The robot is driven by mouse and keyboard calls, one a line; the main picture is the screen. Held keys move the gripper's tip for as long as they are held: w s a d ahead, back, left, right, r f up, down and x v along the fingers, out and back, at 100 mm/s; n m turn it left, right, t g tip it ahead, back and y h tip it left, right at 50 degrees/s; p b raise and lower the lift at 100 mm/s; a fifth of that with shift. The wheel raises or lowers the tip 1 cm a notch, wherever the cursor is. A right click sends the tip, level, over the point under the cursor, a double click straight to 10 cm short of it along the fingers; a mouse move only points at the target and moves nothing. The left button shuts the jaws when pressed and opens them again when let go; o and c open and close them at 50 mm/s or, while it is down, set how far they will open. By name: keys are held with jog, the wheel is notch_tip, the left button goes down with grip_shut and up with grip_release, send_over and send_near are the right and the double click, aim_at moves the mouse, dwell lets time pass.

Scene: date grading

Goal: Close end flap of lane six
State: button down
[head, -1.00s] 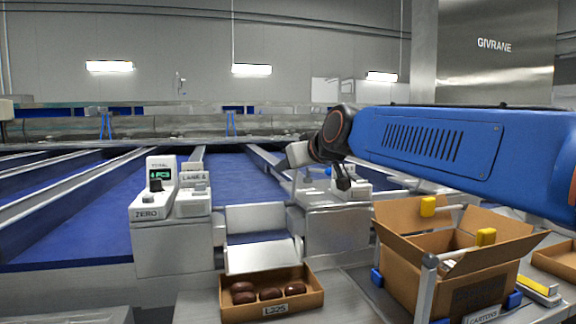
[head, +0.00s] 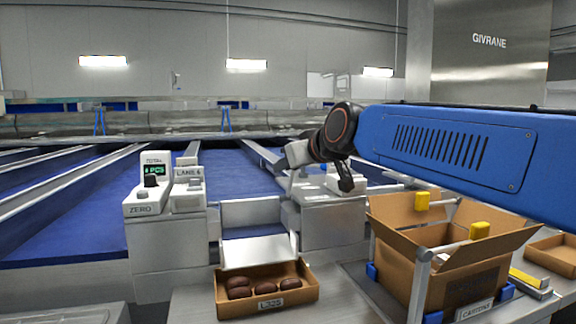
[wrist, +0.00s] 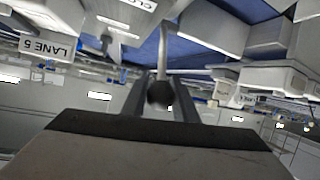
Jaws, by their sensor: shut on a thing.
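My gripper (head: 346,186) is at the white control box (head: 345,180) on the metal housing right of the lane end. In the wrist view its two fingers (wrist: 160,100) are shut on a dark round knob (wrist: 160,93) at the end of a pale rod (wrist: 165,45). A label beginning "CLO" (wrist: 135,3) shows at the top of that view. The lane marked by a sign (head: 189,173) that seems to read "LANE 6" ends in a pale metal flap or chute (head: 258,250), which slopes toward me. I cannot tell whether it is open.
A cardboard tray (head: 266,304) marked L225 holds several dark dates below the chute. An open carton (head: 440,262) stands in a frame at right, under my arm. A counter with a ZERO button (head: 141,209) stands left. A "LANE 5" sign (wrist: 50,45) shows in the wrist view.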

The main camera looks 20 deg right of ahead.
jog(key=shift+s+r, duration=0.1)
jog(key=shift+r, duration=0.3)
jog(key=c, duration=1.5)
grip_release()
jog(key=shift+s, duration=0.1)
jog(key=shift+o, duration=0.3)
jog(key=shift+f, duration=0.15)
jog(key=v, duration=1.7)
jog(key=shift+s, duration=0.15)
jog(key=shift+d, duration=0.1)
